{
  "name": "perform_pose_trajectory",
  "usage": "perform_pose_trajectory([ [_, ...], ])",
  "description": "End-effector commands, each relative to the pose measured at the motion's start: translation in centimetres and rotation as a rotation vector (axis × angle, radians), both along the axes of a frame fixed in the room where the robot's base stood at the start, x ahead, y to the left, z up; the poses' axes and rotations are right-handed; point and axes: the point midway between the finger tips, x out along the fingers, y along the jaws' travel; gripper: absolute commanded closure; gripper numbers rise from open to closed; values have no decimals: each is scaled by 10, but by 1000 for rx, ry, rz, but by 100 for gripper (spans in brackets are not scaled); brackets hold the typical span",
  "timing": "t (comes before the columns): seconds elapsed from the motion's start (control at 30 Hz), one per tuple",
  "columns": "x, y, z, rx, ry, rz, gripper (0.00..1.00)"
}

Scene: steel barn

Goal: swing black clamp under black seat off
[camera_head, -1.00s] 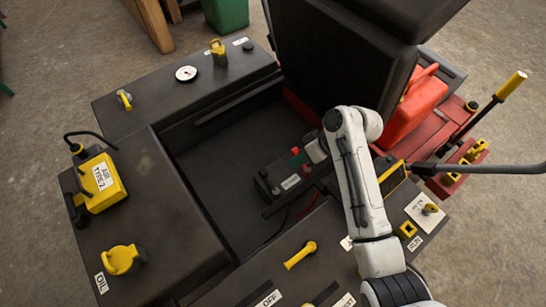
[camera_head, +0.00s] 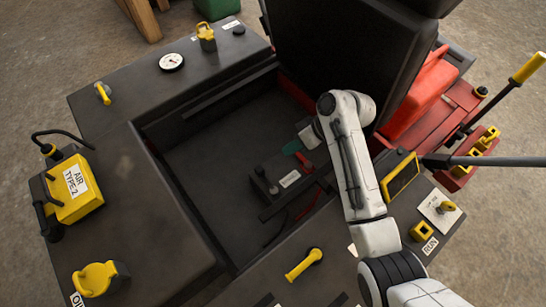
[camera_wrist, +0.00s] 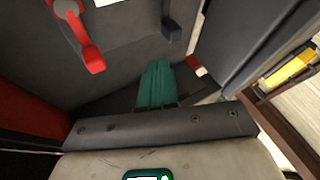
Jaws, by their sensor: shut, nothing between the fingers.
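The black seat (camera_head: 320,60) is tipped up at the back of an open compartment. A dark battery with a white label (camera_head: 290,178) sits inside. What looks like the black clamp (camera_head: 261,173) is at the battery's left end; in the wrist view a black clamp-like part (camera_wrist: 172,31) shows beyond my fingertips. A red clamp (camera_head: 306,163) is at the battery's right; it also shows in the wrist view (camera_wrist: 88,50). My gripper (camera_head: 291,147) is shut and empty over the battery's rear side. Its teal fingers (camera_wrist: 157,70) appear apart from both clamps, though contact is hard to judge.
Compartment walls and the raised seat surround my arm. A yellow handle (camera_head: 303,263) sits on the front panel. The compartment's left floor (camera_head: 205,155) is open.

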Motion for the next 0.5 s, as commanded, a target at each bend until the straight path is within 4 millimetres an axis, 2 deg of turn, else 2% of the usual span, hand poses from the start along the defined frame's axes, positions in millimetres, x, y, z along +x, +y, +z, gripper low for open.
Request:
perform_pose_trajectory([
  [0.17,0,10,-14,-1,2,3,100],
  [0.5,3,44,-61,-1,2,3,100],
])
